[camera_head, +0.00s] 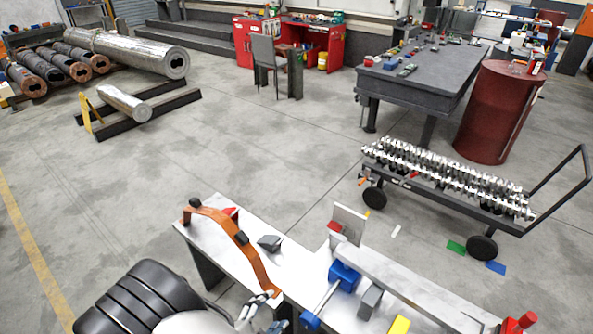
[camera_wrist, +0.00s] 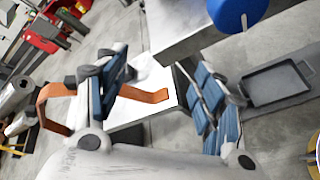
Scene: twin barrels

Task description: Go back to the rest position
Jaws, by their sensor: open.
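My gripper (camera_head: 262,308) is at the bottom of the head view, beside the near end of an orange arched strip (camera_head: 240,238). In the wrist view my gripper (camera_wrist: 160,88) is open, with its blue-padded fingers spread apart. The end of the orange strip (camera_wrist: 145,95) shows through the gap between the fingers and lies on the white table top; the left finger hides part of the strip. I cannot tell whether a finger touches it. Nothing is held between the pads.
The white workbench (camera_head: 205,222) carries a blue vise (camera_head: 344,274) and a long grey bar (camera_head: 400,280). A cart with metal shafts (camera_head: 450,180) stands at right. A dark tray (camera_wrist: 277,82) lies on the floor in the wrist view. Open floor (camera_head: 250,140) stretches beyond the bench.

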